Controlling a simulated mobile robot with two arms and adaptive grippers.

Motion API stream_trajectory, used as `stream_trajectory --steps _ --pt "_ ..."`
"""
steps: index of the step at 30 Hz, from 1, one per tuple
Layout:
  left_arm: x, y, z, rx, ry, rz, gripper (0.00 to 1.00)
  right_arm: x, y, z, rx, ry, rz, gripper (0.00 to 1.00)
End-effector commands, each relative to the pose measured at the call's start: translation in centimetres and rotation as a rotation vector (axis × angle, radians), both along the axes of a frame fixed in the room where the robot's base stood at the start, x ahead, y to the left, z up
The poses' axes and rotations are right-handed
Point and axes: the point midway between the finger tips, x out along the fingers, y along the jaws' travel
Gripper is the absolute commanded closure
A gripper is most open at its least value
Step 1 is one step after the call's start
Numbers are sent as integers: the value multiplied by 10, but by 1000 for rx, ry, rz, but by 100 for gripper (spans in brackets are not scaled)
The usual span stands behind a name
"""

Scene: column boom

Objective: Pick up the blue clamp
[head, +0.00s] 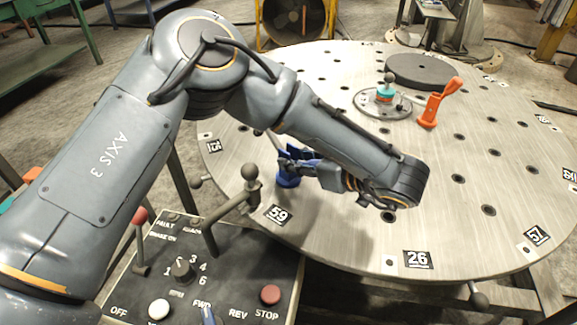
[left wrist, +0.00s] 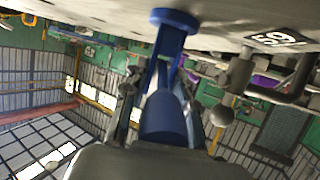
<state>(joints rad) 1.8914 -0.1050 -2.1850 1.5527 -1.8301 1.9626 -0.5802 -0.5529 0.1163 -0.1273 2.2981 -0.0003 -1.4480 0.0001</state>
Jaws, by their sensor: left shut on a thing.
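The blue clamp (head: 287,181) is at the left side of the round metal table, near the marker 59. Its round foot is at or close to the tabletop; I cannot tell if it touches. My left gripper (head: 303,163) reaches it from the right and is shut on its upper part. In the left wrist view the blue clamp (left wrist: 168,105) runs from its round foot at the top down between the fingers, and part of it is hidden by them. My right gripper is not in view.
The round table (head: 330,235) has several holes and number plates. An orange clamp (head: 436,103), a small fixture with a teal part (head: 384,96) and a dark disc (head: 421,70) stand at its far side. A control panel (head: 225,272) with levers and knobs is at the front left.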

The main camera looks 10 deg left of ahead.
Motion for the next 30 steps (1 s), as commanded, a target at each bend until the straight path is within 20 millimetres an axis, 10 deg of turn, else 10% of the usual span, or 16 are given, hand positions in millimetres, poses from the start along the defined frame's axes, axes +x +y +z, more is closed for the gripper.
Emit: stream_trajectory --steps 16,30 --pt "1 0 36 -1 -5 2 100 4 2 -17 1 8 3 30" --pt "-87 -30 113 4 -5 -5 100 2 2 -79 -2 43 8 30"
